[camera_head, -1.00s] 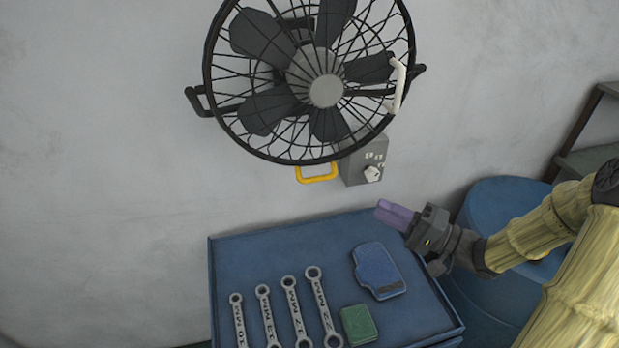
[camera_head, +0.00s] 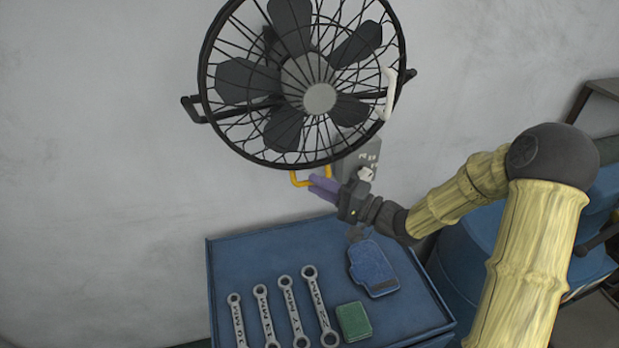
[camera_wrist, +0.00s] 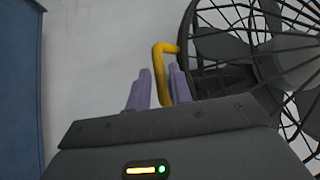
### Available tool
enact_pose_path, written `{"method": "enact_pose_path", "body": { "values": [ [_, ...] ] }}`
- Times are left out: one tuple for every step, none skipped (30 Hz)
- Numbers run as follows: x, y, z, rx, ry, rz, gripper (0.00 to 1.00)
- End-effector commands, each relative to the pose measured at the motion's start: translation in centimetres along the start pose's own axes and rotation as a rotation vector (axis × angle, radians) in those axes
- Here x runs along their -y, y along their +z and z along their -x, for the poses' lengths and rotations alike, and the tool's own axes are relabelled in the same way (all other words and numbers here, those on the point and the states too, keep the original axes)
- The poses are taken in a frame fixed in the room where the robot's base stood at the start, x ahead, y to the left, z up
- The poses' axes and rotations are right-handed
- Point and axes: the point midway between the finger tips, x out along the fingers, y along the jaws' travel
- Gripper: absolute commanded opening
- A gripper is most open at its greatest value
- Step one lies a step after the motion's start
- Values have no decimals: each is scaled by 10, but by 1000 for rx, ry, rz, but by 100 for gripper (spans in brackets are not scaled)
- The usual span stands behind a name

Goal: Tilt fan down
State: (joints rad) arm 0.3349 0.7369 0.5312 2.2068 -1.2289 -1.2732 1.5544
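The black caged fan (camera_head: 318,98) is on the wall, with a white handle (camera_head: 389,93) on its right rim. A yellow handle (camera_head: 297,179) sits at its lower rim. The yellow handle (camera_wrist: 160,62) also shows in the wrist view, beside the fan cage (camera_wrist: 250,40). My gripper (camera_head: 318,186) has purple fingers and is at the yellow handle, just below the fan. In the wrist view my gripper (camera_wrist: 158,80) is open, with a gap between its fingers. The yellow bar lies in that gap, closer to the right finger; contact cannot be told.
A grey control box (camera_head: 350,150) with a knob is on the wall behind my gripper. A blue table (camera_head: 240,265) below holds several wrenches (camera_head: 292,310), a blue case (camera_head: 373,267) and a green box (camera_head: 353,321). A blue barrel (camera_head: 465,270) stands at right.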

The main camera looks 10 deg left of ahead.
Motion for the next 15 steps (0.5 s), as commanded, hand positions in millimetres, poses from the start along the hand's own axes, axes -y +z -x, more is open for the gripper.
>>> {"method": "enact_pose_path", "body": {
  "values": [
    [2, 0, -8, 3, -1, 0, 22],
    [2, 0, -12, 1, -1, -1, 22],
    [1, 0, -16, 1, -1, -1, 22],
    [1, 0, -18, 1, -1, -1, 22],
    [1, 0, -20, 0, 0, -1, 22],
    [0, -1, -22, -1, 0, 0, 22],
    [0, -1, -23, -2, 0, 0, 22],
    [0, -1, -24, -2, 0, 0, 22],
    [0, -1, -24, -2, 1, 0, 22],
    [0, -1, -24, -3, 1, 0, 22],
    [0, -1, -24, -3, 1, 0, 22],
    [0, -1, -24, -3, 1, 0, 22],
    [0, -1, -24, -3, 0, 0, 22],
    [0, -1, -24, -2, 0, 0, 22],
    [0, -1, -24, -2, 0, 0, 22]
  ]
}}
